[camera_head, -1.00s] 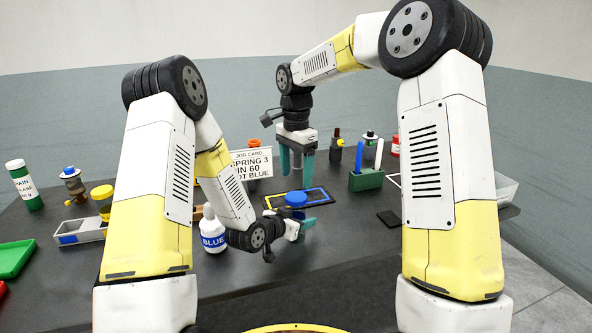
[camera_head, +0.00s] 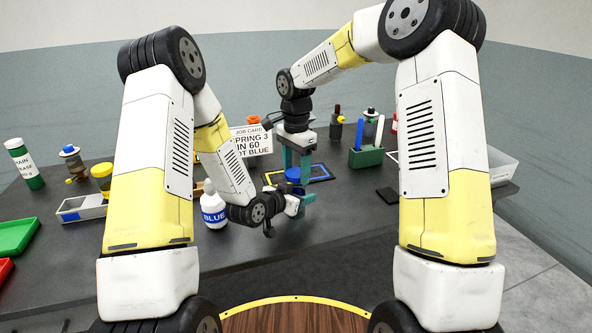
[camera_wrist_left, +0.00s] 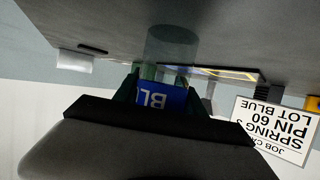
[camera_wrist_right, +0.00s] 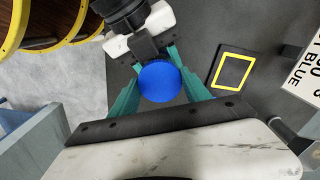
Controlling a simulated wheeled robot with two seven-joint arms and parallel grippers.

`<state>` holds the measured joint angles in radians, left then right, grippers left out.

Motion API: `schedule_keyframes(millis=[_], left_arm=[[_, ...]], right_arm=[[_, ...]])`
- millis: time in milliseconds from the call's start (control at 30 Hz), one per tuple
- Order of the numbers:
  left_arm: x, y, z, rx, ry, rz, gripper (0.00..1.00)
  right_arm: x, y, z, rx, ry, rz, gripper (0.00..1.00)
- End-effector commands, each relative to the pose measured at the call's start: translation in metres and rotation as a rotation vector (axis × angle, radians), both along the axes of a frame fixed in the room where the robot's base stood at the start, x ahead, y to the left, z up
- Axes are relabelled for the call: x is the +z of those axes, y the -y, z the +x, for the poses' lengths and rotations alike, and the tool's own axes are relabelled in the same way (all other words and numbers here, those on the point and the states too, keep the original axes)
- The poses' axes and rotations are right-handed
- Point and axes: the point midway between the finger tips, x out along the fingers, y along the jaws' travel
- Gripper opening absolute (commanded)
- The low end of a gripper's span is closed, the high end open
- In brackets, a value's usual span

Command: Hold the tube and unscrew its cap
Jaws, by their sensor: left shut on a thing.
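The tube shows a blue label (camera_wrist_left: 162,97) with the letters BL in the left wrist view, between the fingers of my left gripper (camera_wrist_left: 160,84), which is shut on it. In the head view that left gripper (camera_head: 300,203) holds the tube over the table, largely hiding its body. The blue cap (camera_head: 293,174) tops the tube. My right gripper (camera_head: 296,163) points down at the cap from above, fingers open. In the right wrist view the round cap (camera_wrist_right: 159,82) lies between the right fingers (camera_wrist_right: 157,75), very close to both; contact is not clear.
A white bottle labelled BLUE (camera_head: 214,208) stands just left of my left wrist. A job card (camera_head: 250,141) and a yellow-edged frame (camera_wrist_right: 233,70) are behind. A green holder (camera_head: 366,157) stands right. The front table (camera_head: 260,248) is clear.

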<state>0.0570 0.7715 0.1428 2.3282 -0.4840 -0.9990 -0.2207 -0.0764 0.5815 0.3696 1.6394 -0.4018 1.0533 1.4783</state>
Motion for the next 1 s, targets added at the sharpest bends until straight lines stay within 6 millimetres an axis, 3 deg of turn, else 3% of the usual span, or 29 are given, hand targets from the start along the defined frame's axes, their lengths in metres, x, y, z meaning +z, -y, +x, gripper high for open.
schedule_keyframes(millis=[33, 167, 200, 367, 733, 1000], left_arm=[[0.0001, 0.0001, 0.0000, 0.000, 0.000, 0.000, 0.00], [0.0001, 0.0001, 0.0000, 0.000, 0.000, 0.000, 0.00], [0.0001, 0.0001, 0.0000, 0.000, 0.000, 0.000, 0.00], [0.0001, 0.0002, -0.0001, 0.000, 0.000, 0.000, 0.00], [0.0000, 0.0002, -0.0001, -0.001, 0.000, 0.000, 0.00], [0.0000, 0.0002, -0.0003, -0.001, 0.000, 0.000, 0.00]], right_arm=[[0.0001, -0.0001, 0.0001, 0.000, 0.000, 0.000, 0.33], [0.0001, 0.0000, 0.0001, 0.000, 0.000, 0.000, 0.08], [0.0002, 0.0000, 0.0001, 0.000, 0.000, 0.000, 0.06], [0.0003, 0.0001, 0.0002, 0.095, 0.001, 0.001, 0.06], [0.0006, 0.0006, 0.0007, 0.776, 0.001, 0.001, 0.06], [0.0009, 0.0002, 0.0007, 0.894, 0.002, 0.000, 0.06]])
